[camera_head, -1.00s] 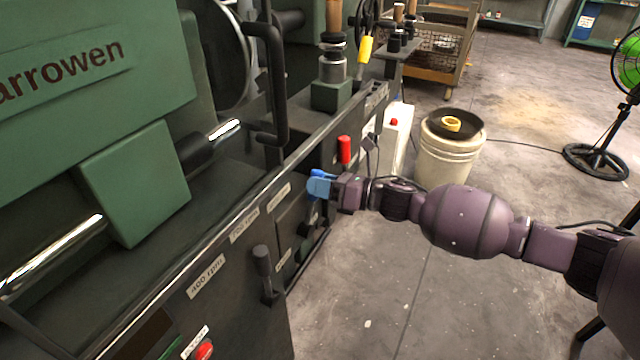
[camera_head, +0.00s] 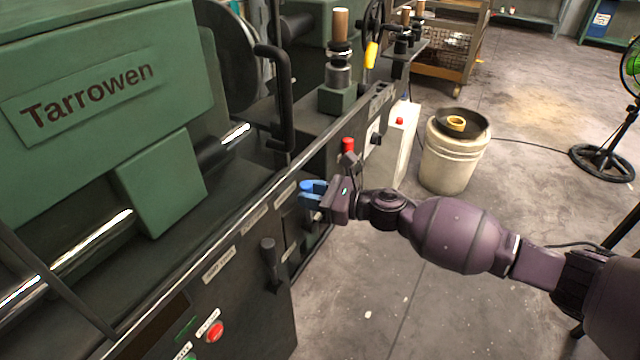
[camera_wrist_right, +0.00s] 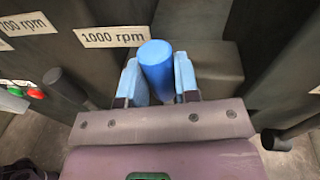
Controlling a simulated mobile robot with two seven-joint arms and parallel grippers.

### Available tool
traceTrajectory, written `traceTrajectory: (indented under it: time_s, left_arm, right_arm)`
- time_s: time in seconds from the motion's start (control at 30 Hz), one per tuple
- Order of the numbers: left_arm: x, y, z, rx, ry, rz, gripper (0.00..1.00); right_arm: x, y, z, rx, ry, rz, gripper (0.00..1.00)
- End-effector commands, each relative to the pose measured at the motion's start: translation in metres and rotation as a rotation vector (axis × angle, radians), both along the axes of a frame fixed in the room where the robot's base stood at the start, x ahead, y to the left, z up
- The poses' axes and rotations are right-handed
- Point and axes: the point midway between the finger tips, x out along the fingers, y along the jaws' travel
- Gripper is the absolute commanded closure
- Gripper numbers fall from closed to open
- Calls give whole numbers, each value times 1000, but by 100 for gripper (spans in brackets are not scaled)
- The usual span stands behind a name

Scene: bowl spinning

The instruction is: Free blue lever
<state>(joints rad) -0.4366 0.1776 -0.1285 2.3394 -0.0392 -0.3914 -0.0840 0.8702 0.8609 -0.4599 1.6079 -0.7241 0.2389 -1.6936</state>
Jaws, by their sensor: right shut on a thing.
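The blue lever (camera_wrist_right: 156,70) stands out from the dark front of the green lathe, by the "1000 rpm" label (camera_wrist_right: 112,37) in the right wrist view. My right gripper (camera_wrist_right: 157,82) is shut on it, with one light-blue finger on each side of the rod. In the head view my right gripper (camera_head: 313,196) reaches in from the right, and the blue lever's rounded end (camera_head: 305,187) shows at its fingertips. The lever's base is hidden behind the gripper. My left gripper is in neither view.
A black lever (camera_head: 269,260) stands to the left and a red-tipped lever (camera_head: 348,145) stands close behind my gripper. A red button (camera_head: 215,331) is low on the panel. A white bucket (camera_head: 448,165) stands on the floor behind my arm. The floor at front right is mostly clear.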

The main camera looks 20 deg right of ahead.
Motion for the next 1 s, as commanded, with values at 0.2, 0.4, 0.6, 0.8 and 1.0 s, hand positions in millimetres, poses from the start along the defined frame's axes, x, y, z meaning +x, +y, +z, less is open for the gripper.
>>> traceTrajectory:
  time_s: [0.2, 0.4, 0.6, 0.8, 1.0]
  left_arm:
    - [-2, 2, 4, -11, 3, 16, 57]
    - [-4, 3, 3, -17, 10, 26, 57]
    - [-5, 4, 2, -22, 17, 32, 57]
    - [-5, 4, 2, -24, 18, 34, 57]
    - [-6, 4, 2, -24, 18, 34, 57]
  right_arm:
    - [-12, 16, 1, -132, -108, 2, 100]
    - [-20, 25, -4, -222, -177, 2, 100]
    - [-23, 30, -9, -274, -215, 0, 100]
    - [-25, 32, -11, -296, -229, 2, 100]
    - [-26, 32, -12, -300, -232, 3, 100]
